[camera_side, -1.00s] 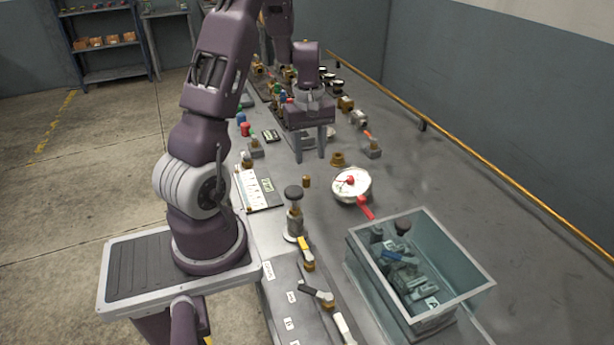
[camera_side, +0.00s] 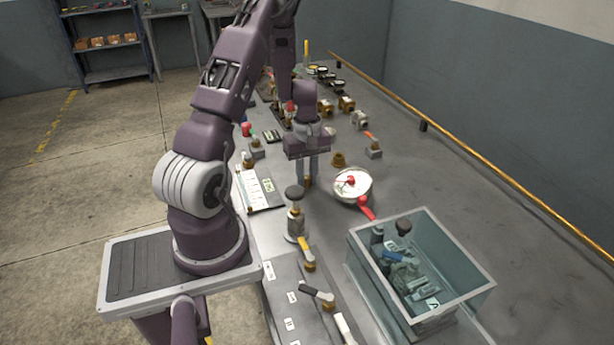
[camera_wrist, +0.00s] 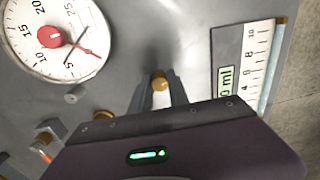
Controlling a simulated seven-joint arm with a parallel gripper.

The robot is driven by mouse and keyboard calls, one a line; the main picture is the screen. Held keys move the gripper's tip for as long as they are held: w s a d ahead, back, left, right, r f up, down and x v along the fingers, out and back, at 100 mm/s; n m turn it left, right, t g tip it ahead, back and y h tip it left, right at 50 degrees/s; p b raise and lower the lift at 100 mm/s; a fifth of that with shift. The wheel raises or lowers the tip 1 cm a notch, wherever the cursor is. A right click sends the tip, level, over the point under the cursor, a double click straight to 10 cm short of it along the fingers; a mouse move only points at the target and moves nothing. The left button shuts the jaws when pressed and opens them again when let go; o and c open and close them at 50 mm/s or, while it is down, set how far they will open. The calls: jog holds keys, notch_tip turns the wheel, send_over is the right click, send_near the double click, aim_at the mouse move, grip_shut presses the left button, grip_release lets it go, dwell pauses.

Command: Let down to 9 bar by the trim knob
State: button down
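A small brass knob (camera_side: 307,183), likely the trim knob, stands on the bench left of a round white pressure gauge (camera_side: 352,186). In the wrist view the brass knob (camera_wrist: 160,83) sits between my fingertips. My gripper (camera_side: 307,181) points down over it, its fingers apart on either side; contact with the knob is not clear. The gauge (camera_wrist: 50,38) shows at the upper left of the wrist view, with a red hub, a red pointer and marks from 5 to 25. The exact reading is too small to tell.
A ruled plate with a green display (camera_side: 262,188) lies left of my gripper. A dark-topped fitting (camera_side: 295,215) stands in front, and a clear-walled bin (camera_side: 470,285) at front right. A brass fitting (camera_side: 338,159) stands behind the gauge. The bench right of the gauge is clear.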

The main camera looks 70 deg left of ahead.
aim_at(307, 177)
jog(key=shift+m, duration=1.1)
jog(key=c, duration=1.3)
grip_release()
jog(key=shift+o, duration=0.2)
notch_tip(307, 177, up, 7)
jog(key=shift+f, duration=0.2)
jog(key=shift+r, duration=0.3)
